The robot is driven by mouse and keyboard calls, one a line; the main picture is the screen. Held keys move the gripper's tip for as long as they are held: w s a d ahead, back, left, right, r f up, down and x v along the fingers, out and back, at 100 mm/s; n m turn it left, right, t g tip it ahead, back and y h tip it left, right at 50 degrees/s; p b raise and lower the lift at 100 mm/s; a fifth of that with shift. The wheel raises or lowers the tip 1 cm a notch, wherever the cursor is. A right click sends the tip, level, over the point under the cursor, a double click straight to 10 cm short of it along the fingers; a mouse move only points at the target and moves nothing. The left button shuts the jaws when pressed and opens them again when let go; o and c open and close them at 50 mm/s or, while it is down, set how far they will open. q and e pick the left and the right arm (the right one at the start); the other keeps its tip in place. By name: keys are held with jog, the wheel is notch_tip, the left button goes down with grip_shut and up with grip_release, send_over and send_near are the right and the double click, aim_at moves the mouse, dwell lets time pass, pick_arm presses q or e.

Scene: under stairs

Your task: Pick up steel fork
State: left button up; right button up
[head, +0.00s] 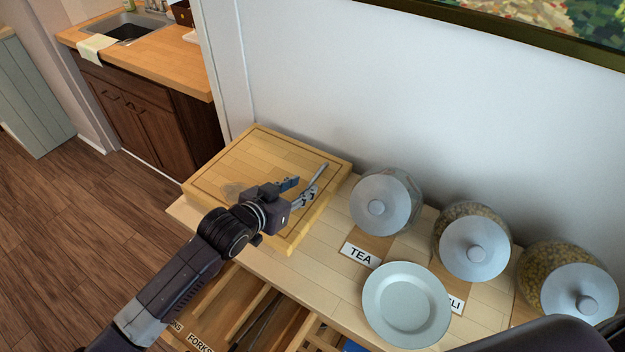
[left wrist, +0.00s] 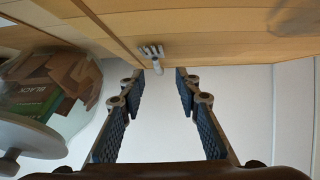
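The steel fork (head: 320,173) lies on the wooden cutting board (head: 262,152), near its right edge in the head view. Its far end shows just past my left gripper (head: 305,187), which hides the rest. In the left wrist view the fork (left wrist: 152,53) shows its tines and a short, foreshortened length of handle. The fingers of the left gripper (left wrist: 160,84) are spread apart with an empty gap. The fork is beyond the fingertips, roughly in line with the gap; I see no grip on it. My right gripper is not in view.
Glass jars with grey lids (head: 380,203) stand right of the board against the wall. A pale plate (head: 406,304) lies in front of them. An open drawer (head: 225,310) with a forks label is below the counter. A sink counter (head: 150,60) is at back left.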

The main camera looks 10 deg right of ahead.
aim_at(310, 182)
pick_arm(q)
jog(key=x, duration=0.4)
jog(key=shift+d+p, duration=0.2)
jog(key=shift+p, duration=0.2)
jog(key=shift+c, duration=0.5)
grip_shut()
